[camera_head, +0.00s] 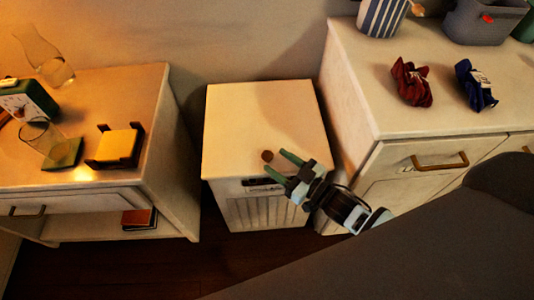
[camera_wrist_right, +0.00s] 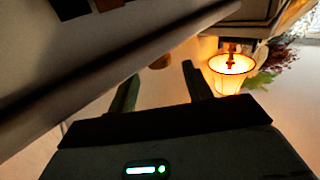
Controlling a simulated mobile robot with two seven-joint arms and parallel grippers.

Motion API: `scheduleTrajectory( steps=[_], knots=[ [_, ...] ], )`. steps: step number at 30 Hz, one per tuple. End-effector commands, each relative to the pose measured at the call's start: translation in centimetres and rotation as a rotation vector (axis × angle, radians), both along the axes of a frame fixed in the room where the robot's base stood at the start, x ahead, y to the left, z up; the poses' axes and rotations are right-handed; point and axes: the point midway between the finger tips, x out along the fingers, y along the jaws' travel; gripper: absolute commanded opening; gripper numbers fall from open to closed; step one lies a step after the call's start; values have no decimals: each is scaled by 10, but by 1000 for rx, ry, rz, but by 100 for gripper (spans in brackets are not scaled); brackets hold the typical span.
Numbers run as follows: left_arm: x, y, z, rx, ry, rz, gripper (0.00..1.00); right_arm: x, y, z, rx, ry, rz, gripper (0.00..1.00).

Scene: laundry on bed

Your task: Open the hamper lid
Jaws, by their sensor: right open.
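The hamper (camera_head: 262,210) is a white box with a slatted front, standing between two pieces of furniture. Its flat white lid (camera_head: 255,112) lies shut on top. A small round brown knob (camera_head: 267,155) sits near the lid's front edge, and a brown round piece that looks like it shows in the right wrist view (camera_wrist_right: 161,62). My right gripper (camera_head: 281,165) is open at the hamper's front edge, its fingertips just right of the knob. The right wrist view shows its two fingers (camera_wrist_right: 158,85) apart with nothing between them. My left gripper is not in view.
A nightstand (camera_head: 165,120) with a glass, a clock and a yellow notepad holder (camera_head: 117,146) stands to the left. A white dresser (camera_head: 350,85) stands close on the right, with red (camera_head: 411,82) and blue (camera_head: 475,85) cloth bundles on top. A lit lamp (camera_wrist_right: 232,68) shows in the wrist view.

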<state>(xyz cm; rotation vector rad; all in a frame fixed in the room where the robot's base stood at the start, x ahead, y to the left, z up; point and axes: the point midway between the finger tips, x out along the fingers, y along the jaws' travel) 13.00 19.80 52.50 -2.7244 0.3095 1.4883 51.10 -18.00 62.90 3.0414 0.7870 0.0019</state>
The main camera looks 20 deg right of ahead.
Motion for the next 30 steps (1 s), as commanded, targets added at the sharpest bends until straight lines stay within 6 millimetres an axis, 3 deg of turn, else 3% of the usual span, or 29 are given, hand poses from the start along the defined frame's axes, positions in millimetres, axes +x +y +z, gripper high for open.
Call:
scheduleTrajectory(
  steps=[9, 21, 30],
  knots=[
    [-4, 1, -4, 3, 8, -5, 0, 36, 20, -1, 1, 0, -1, 50],
    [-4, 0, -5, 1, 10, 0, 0, 41, 23, 0, 0, 1, -1, 49],
    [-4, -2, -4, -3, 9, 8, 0, 41, 23, 0, 0, 1, -1, 10]
  ],
)
